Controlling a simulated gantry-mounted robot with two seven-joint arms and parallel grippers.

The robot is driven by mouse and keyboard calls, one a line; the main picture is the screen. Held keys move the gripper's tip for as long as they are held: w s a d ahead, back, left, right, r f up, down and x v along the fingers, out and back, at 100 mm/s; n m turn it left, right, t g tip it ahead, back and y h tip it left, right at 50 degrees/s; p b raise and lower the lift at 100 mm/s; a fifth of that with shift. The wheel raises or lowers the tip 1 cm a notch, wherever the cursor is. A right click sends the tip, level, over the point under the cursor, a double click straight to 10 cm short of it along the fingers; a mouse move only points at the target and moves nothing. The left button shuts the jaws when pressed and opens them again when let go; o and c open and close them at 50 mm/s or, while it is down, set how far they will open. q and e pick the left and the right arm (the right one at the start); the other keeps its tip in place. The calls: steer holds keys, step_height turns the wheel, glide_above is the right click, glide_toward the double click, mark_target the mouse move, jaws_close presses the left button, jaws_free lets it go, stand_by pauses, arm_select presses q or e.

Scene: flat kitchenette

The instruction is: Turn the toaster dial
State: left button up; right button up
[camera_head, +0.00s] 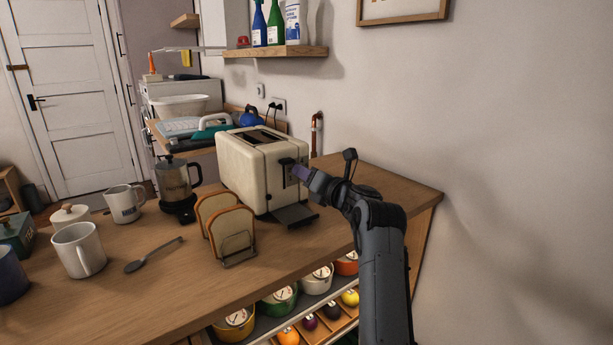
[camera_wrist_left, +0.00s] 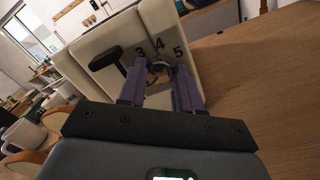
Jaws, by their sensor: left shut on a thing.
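The cream toaster (camera_head: 240,168) stands on the wooden counter, its end face turned to the right. My left gripper (camera_head: 299,173) is at that end face, its purple fingers pointing at the panel. In the left wrist view, the fingers (camera_wrist_left: 160,88) are shut on the toaster dial (camera_wrist_left: 158,68), one on each side. The numbers 3, 4 and 5 show around the dial; the fingers hide part of it. The black toaster lever (camera_wrist_left: 106,58) is left of the fingers, apart from them. My right gripper is not in view.
Bread slices in a wire rack (camera_head: 232,235) stand in front of the toaster. A dark tray (camera_head: 295,215) juts out below its end face. A spoon (camera_head: 153,255), mugs (camera_head: 79,250) and a coffee pot (camera_head: 177,183) are to the left. The counter right of the toaster is clear.

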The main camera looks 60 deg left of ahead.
arm_select(q)
steer(key=shift+f, duration=0.1)
steer(key=o, duration=1)
steer(key=shift+o, duration=0.2)
steer(key=d+p, duration=0.2)
steer(key=d, duration=0.8)
steer(key=shift+w+d, duration=0.4)
